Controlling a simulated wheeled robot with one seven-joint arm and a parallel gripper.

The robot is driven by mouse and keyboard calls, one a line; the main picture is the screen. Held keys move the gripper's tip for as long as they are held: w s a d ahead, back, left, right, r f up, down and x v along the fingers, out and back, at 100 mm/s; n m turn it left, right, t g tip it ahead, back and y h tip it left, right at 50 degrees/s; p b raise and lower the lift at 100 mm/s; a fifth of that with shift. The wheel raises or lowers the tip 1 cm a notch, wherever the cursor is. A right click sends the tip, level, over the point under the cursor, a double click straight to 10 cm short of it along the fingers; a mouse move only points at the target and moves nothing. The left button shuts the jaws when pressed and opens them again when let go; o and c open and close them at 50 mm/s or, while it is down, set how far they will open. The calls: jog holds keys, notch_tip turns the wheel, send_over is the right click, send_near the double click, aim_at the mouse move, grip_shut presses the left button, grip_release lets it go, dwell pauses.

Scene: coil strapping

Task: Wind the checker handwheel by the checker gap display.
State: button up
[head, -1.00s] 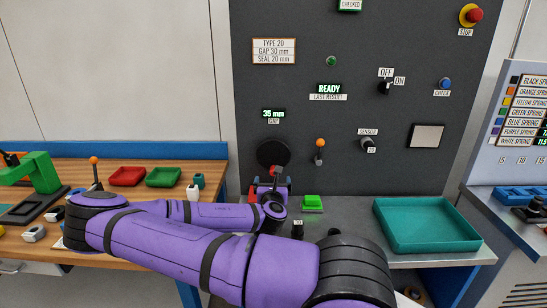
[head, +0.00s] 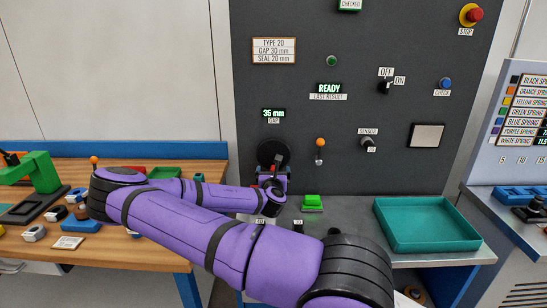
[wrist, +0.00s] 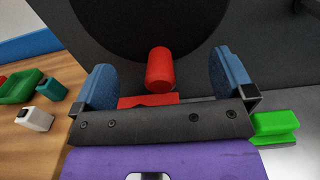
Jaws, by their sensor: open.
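The checker handwheel (head: 272,150) is a black disc low on the dark panel, partly hidden by my gripper in the head view. In the wrist view the black wheel (wrist: 110,25) fills the top, with its red knob (wrist: 159,70) sticking out near its lower edge. The gap display (head: 273,114) above the wheel reads 35 mm. My gripper (head: 273,183) is at the wheel's lower part. In the wrist view my gripper (wrist: 166,77) is open, its blue pads on either side of the red knob with clear space on both sides.
A plate (head: 274,50) reads type 20, gap 30 mm, seal 20 mm. The last-result display (head: 329,88) reads READY. A teal tray (head: 384,232) lies further right.

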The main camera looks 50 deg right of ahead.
aim_at(286, 159)
jog(key=c, duration=1.8)
jog(key=shift+o, duration=0.2)
jog(key=shift+s+d+r+n, duration=0.1)
jog(key=shift+s+d+n, duration=0.15)
jog(key=shift+n, duration=0.6)
jog(key=shift+s+d+r+n, duration=0.1)
jog(key=shift+s+d+n, duration=0.15)
jog(key=shift+n, duration=0.55)
jog(key=shift+s+d+r+n, duration=0.15)
jog(key=shift+s+n, duration=0.15)
jog(key=shift+n, duration=0.55)
jog(key=shift+f, duration=0.1)
jog(key=shift+s+d+r+n, duration=0.2)
jog(key=shift+n, duration=0.6)
jog(key=shift+s+d+r+n, duration=0.15)
jog(key=shift+s+r+n, duration=0.1)
jog(key=shift+n, duration=0.55)
jog(key=shift+s+d+r+n, duration=0.2)
jog(key=shift+n, duration=0.6)
jog(key=n, duration=0.1)
jog(key=r+n, duration=0.1)
jog(key=n, duration=0.2)
jog(key=shift+s+d+r, duration=0.25)
jog(key=shift+s+d, duration=0.05)
jog(key=shift+s, duration=0.05)
jog(key=shift+r+n, duration=0.15)
jog(key=shift+n, duration=0.25)
